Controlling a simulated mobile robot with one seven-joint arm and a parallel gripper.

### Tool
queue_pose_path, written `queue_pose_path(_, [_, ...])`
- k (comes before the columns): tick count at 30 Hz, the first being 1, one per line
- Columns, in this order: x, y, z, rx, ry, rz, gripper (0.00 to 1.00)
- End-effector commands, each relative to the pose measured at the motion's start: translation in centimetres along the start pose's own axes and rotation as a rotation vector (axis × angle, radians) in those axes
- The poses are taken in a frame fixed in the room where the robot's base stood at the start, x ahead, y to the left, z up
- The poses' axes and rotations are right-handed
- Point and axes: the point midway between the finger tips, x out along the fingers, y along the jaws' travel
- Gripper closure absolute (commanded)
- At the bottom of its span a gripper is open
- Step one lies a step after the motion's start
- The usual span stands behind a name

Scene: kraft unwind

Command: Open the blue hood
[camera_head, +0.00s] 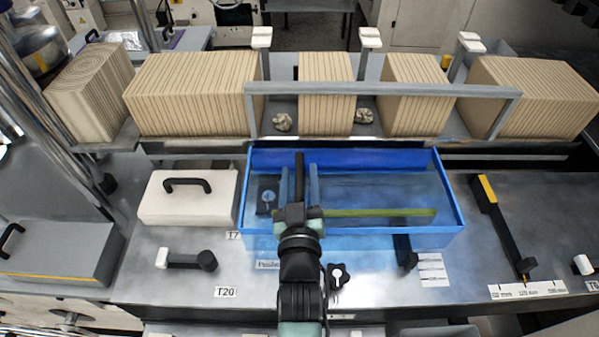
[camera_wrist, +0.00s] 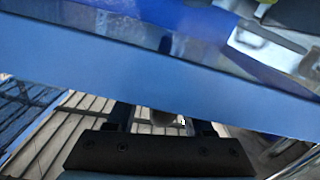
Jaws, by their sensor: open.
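The blue hood (camera_head: 452,192) is a wide blue frame with clear panels, in the middle of the grey machine top in the head view. My gripper (camera_head: 299,172) overlaps its left half, with two parallel fingers apart and pointing toward the back. A dark bar shows between the fingers; I cannot tell whether it belongs to the hood. In the wrist view a broad blue band of the hood (camera_wrist: 150,85) crosses the picture. The bases of my gripper's fingers (camera_wrist: 160,115) show below it, apart; the band hides their tips. Contact with the hood cannot be told.
A white box with a black handle (camera_head: 188,197) stands left of the hood. A black lever (camera_head: 500,225) with a yellow strip lies to the right.

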Motion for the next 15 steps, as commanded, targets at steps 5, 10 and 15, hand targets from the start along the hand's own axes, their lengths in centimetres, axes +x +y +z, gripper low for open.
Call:
queue_pose_path(5, [0.16, -0.01, 0.07, 0.000, -0.001, 0.000, 0.48])
queue_pose_path(10, [0.14, -0.01, 0.06, 0.000, -0.001, 0.000, 0.57])
queue_pose_path(15, [0.13, -0.01, 0.05, 0.000, -0.001, 0.000, 0.88])
